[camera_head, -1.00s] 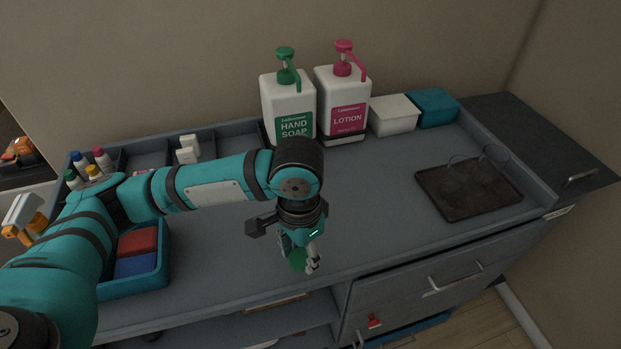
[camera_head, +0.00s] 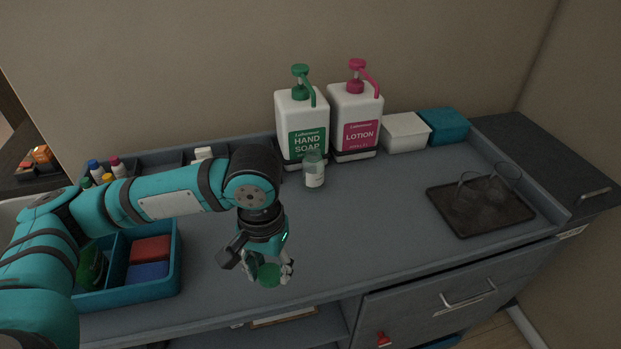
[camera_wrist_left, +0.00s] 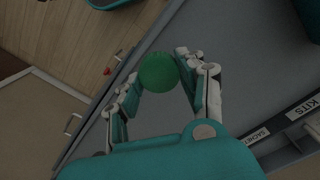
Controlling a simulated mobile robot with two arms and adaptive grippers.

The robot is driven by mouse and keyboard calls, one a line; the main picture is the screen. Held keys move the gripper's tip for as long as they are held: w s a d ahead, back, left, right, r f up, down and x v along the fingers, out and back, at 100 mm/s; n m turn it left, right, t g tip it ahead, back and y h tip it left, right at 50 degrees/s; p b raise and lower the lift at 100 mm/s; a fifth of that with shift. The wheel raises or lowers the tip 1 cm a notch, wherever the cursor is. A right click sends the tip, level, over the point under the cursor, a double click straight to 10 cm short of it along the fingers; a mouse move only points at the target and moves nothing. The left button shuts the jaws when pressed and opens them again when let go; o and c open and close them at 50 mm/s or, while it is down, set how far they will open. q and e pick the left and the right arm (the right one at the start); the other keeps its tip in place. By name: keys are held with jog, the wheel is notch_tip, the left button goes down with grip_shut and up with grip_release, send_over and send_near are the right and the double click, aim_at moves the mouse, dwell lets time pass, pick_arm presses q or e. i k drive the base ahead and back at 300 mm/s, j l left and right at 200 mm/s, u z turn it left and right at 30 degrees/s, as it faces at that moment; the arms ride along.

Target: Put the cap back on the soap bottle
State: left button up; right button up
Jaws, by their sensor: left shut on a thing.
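My left gripper (camera_head: 268,274) is shut on a round green cap (camera_head: 269,275). It holds the cap above the front part of the counter; the cap also shows between the fingers in the left wrist view (camera_wrist_left: 158,72). A small clear bottle with a pale label (camera_head: 314,172) stands upright on the counter, in front of the white hand soap dispenser (camera_head: 302,122). The small bottle shows no green cap on top. The gripper is nearer the front edge than the bottle and to its left, apart from it. My right gripper is not in view.
A lotion dispenser (camera_head: 354,115), a white box (camera_head: 405,133) and a teal box (camera_head: 444,126) stand along the back. A dark tray with glasses (camera_head: 460,222) is at right. A teal divided bin (camera_head: 175,262) is at left. The middle of the counter is clear.

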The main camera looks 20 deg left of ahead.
aim_at(313, 166)
jog(key=k, duration=0.55)
jog(key=u, duration=1.2)
jog(key=i+j, duration=0.1)
